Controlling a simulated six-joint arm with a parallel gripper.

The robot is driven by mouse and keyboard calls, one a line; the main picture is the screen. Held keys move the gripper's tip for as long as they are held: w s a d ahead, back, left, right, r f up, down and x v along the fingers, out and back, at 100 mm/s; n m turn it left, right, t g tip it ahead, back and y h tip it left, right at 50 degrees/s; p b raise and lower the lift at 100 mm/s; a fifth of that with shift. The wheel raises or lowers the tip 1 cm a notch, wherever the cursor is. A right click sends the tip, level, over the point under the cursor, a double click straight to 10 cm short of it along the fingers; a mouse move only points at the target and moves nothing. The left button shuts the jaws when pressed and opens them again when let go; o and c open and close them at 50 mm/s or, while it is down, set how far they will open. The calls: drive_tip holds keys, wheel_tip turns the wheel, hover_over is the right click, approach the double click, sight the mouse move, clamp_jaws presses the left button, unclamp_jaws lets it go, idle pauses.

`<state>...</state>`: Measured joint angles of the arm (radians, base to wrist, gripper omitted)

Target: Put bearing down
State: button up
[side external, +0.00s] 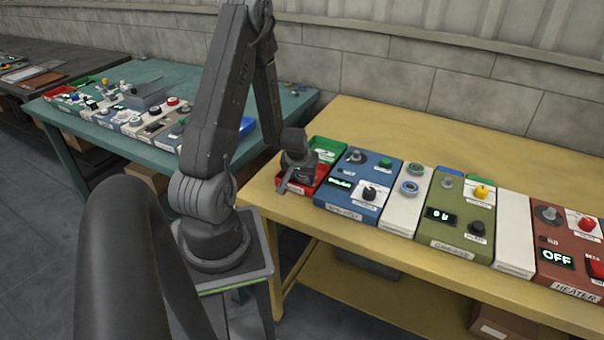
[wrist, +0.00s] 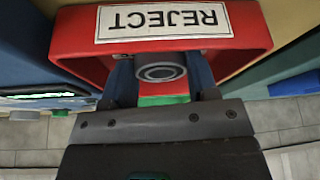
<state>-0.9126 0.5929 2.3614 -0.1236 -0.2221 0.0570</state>
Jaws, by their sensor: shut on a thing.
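The bearing (wrist: 162,73) is a small grey ring, seen in the wrist view between my two fingers. My gripper (wrist: 163,82) is shut on it. The red tray (wrist: 257,22) labelled REJECT lies below, its label upside down in this view. In the side view my gripper (side external: 287,186) is low over the red tray (side external: 322,180) at the left end of the row. The bearing is hidden there by the gripper. I cannot tell whether it touches the tray floor.
A green tray (side external: 328,144) adjoins the red one at the back. A blue panel (side external: 374,155) with knobs stands close on the right, then a white panel (side external: 402,210) with two ring-shaped parts, a green panel (side external: 455,253) and a HEATER panel (side external: 556,240). The yellow table (side external: 380,120) is clear behind.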

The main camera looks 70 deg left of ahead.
drive_tip(key=o, duration=0.9)
drive_tip(key=shift+a+f, duration=0.1)
drive_tip(key=shift+f, duration=0.25)
drive_tip(key=shift+o, duration=0.2)
drive_tip(key=shift+r, duration=0.25)
drive_tip(key=shift+o, duration=0.5)
drive_tip(key=v, duration=0.7)
drive_tip(key=shift+r, duration=0.4)
drive_tip(key=w+d+r+m+t+h, duration=0.25)
drive_tip(key=w+d+r+m, duration=0.3)
drive_tip(key=d+r, duration=0.75)
drive_tip(key=s+d+r+m, duration=0.2)
drive_tip(key=s+d+r, duration=0.2)
drive_tip(key=d, duration=0.3)
drive_tip(key=s+d+r+m+h, duration=0.1)
drive_tip(key=s+d+r+m, duration=0.2)
drive_tip(key=d, duration=0.5)
drive_tip(key=shift+s+d+r+m, duration=0.35)
drive_tip(key=shift+s+r, duration=0.55)
drive_tip(key=shift+s, duration=0.2)
drive_tip(key=shift+t+h, duration=0.25)
